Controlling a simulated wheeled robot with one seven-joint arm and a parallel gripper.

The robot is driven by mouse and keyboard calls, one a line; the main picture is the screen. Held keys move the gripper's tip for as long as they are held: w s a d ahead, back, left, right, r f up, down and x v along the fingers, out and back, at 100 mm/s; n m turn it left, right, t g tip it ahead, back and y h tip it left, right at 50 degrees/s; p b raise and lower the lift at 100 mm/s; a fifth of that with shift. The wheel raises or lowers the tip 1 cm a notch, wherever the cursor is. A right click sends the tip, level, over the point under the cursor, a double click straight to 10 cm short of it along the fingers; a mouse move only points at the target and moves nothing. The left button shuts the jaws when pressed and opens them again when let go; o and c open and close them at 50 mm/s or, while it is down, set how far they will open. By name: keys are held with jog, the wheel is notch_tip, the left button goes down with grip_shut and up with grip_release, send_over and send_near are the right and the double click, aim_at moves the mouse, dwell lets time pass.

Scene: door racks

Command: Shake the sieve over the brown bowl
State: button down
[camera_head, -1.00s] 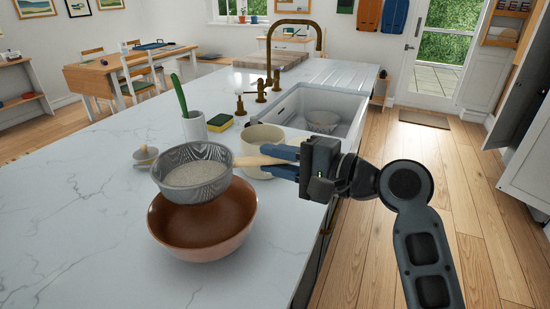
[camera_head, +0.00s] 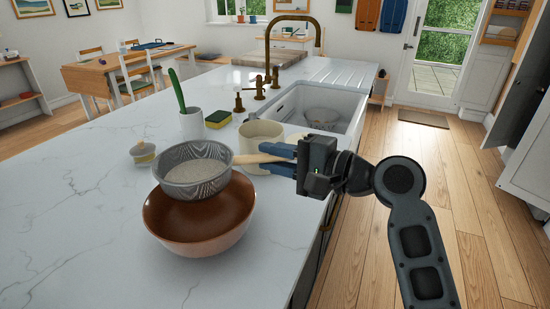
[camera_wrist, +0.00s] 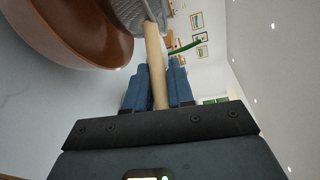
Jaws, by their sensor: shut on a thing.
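The sieve (camera_head: 192,169) is a grey mesh bowl with a light wooden handle, and pale powdery stuff lies in it. It is held above the back part of the brown bowl (camera_head: 198,228), which stands on the white counter. My gripper (camera_head: 270,160) is shut on the sieve's wooden handle, to the right of the bowl. In the wrist view the handle (camera_wrist: 155,65) runs between the blue fingers up to the mesh. The brown bowl (camera_wrist: 60,35) shows at the upper left there. The inside of the brown bowl is partly hidden by the sieve.
A cream pot (camera_head: 258,138) stands just behind the handle. A small lidded jar (camera_head: 143,153), a white cup with a green utensil (camera_head: 193,122) and a yellow-green sponge (camera_head: 218,119) stand behind the sieve. The sink (camera_head: 325,110) holds a bowl. The left counter is clear.

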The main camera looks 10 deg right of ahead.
jog(key=shift+s+a+r+p, duration=0.15)
jog(key=shift+s+p, duration=0.35)
jog(key=shift+s, duration=0.85)
jog(key=shift+w, duration=0.1)
jog(key=shift+w, duration=1.35)
jog(key=shift+s+p, duration=0.55)
jog(key=shift+s, duration=0.9)
